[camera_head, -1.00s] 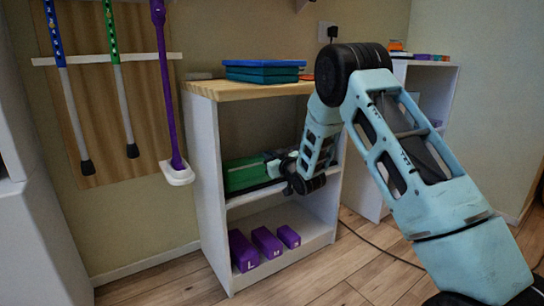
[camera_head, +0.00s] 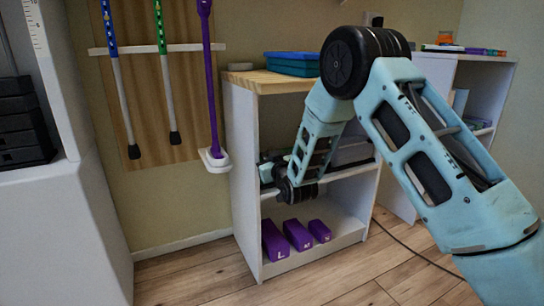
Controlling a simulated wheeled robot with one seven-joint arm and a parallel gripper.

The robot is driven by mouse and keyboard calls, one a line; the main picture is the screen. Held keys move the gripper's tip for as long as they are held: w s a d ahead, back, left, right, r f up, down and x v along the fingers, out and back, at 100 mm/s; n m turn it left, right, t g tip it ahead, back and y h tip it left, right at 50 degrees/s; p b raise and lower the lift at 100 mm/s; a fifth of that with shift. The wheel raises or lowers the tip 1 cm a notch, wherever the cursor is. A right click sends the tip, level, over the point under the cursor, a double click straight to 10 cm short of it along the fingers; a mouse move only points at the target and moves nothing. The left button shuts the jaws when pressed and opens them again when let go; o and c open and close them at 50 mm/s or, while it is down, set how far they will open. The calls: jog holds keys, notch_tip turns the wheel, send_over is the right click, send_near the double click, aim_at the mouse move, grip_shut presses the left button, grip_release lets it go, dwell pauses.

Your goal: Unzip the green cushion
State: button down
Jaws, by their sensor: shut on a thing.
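My gripper (camera_head: 268,170) is at the left front of the middle shelf of a white cabinet, small and dark in the head view. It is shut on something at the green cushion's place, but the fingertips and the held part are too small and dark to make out. The green cushion is not clearly visible now; my gripper and forearm cover much of that shelf. Its zip cannot be made out.
The cabinet's wooden top (camera_head: 270,83) bears blue boxes (camera_head: 292,63). Purple blocks (camera_head: 298,236) stand on its bottom shelf. Canes and a purple stick (camera_head: 210,90) hang at left. A cable (camera_head: 405,248) crosses the floor at right.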

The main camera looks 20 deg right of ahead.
jog(key=shift+f, duration=0.1)
jog(key=c, duration=1.6)
grip_release()
jog(key=shift+s, duration=0.1)
jog(key=s+p, duration=0.5)
jog(key=s, duration=1.2)
jog(key=shift+s+a, duration=0.1)
jog(key=shift+s, duration=0.05)
